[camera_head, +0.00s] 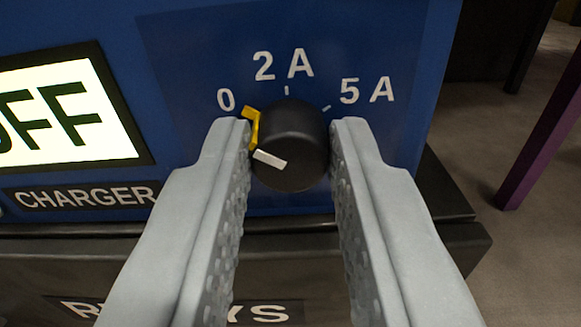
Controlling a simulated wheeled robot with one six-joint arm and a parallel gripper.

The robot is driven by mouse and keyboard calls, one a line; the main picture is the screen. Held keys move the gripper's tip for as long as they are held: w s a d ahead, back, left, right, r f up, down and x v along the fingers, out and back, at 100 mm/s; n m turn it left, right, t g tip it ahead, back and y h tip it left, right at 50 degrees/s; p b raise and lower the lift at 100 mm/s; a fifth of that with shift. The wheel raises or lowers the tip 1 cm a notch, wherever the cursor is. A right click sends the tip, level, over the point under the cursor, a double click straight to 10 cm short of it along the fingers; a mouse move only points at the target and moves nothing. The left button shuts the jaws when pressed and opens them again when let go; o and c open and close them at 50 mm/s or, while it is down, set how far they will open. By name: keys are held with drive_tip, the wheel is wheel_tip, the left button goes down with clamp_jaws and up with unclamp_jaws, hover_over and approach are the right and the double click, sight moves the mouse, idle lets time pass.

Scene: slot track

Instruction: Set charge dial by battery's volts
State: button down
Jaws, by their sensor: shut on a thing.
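The charge dial (290,146) is a round black knob on the front of the blue charger (180,60). A white bar marks the lower left of its face. A yellow pointer (252,122) shows at its upper left, close to the "0". The labels "0", "2 A" and "5 A" run around the top of the dial from left to right. My gripper (290,140) is shut on the dial, one grey finger at each side. The fingers hide parts of the dial's sides. The battery is not in view.
A lit display (70,115) left of the dial reads "OFF", its left end cut off. A "CHARGER" label (85,196) sits under it. A dark ledge with a partly hidden label (265,312) lies below. Right of the charger are open floor and a purple leg (540,145).

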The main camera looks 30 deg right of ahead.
drive_tip(key=m, duration=0.5)
drive_tip(key=shift+m, duration=0.4)
drive_tip(key=m, duration=0.4)
drive_tip(key=shift+s+d+m, duration=0.1)
drive_tip(key=shift+m, duration=0.6)
drive_tip(key=c, duration=1.3)
unclamp_jaws()
drive_tip(key=shift+o, duration=0.2)
drive_tip(key=v, duration=1.7)
drive_tip(key=shift+s+f, duration=0.1)
